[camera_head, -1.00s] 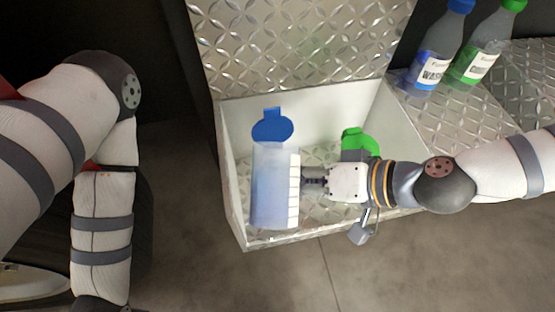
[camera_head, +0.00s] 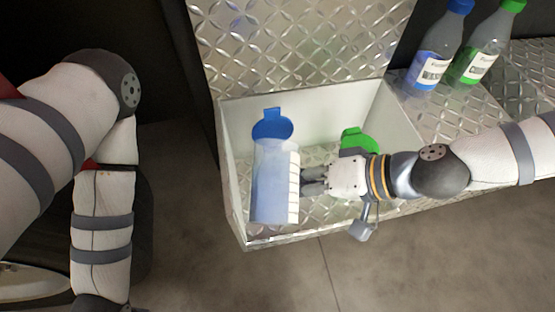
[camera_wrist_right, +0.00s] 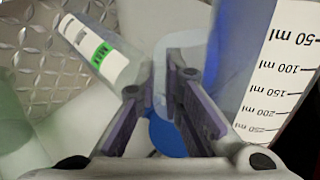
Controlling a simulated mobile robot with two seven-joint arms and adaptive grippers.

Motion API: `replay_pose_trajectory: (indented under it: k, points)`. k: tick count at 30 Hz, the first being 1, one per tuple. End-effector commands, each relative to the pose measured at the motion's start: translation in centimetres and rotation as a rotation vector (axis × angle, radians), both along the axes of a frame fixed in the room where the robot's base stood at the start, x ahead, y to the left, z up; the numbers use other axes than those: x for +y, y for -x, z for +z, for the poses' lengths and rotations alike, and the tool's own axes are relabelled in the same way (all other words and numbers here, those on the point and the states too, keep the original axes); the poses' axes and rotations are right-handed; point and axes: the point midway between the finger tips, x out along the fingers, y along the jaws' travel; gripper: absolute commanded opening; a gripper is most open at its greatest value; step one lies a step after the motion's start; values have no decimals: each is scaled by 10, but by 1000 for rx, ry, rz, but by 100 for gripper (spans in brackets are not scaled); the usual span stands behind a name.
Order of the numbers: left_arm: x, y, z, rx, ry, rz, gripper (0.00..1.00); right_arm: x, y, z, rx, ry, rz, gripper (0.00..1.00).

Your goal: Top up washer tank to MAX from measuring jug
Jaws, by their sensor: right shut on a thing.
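My right gripper (camera_head: 315,181) is shut on the measuring jug (camera_head: 270,185), a clear vessel with bluish liquid and a white scale strip. In the right wrist view, the fingers (camera_wrist_right: 160,115) close on a clear part beside the jug's ml scale (camera_wrist_right: 278,90), which reads upside down. The jug is over the white tray. A blue lid (camera_head: 271,124) shows just beyond the jug's far end. In the right wrist view, a clear tank (camera_wrist_right: 95,50) bears a white label with a green MAX band. Its liquid level cannot be told. My left arm is in view; its gripper is out of frame.
The white-walled tray (camera_head: 400,120) has a diamond-plate floor. A green cap (camera_head: 358,141) sits in it, partly behind my right gripper. A blue bottle (camera_head: 436,62) and a green bottle (camera_head: 483,62) stand on the right ledge.

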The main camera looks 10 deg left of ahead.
Motion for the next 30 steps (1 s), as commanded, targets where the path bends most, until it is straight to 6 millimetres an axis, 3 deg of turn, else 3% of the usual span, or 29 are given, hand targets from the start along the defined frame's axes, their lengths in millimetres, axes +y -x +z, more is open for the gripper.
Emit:
replay_pose_trajectory:
  k: [30]
  points:
    - [0,-5,6,-17,0,1,40,0,6,4,73,-2,1,0]
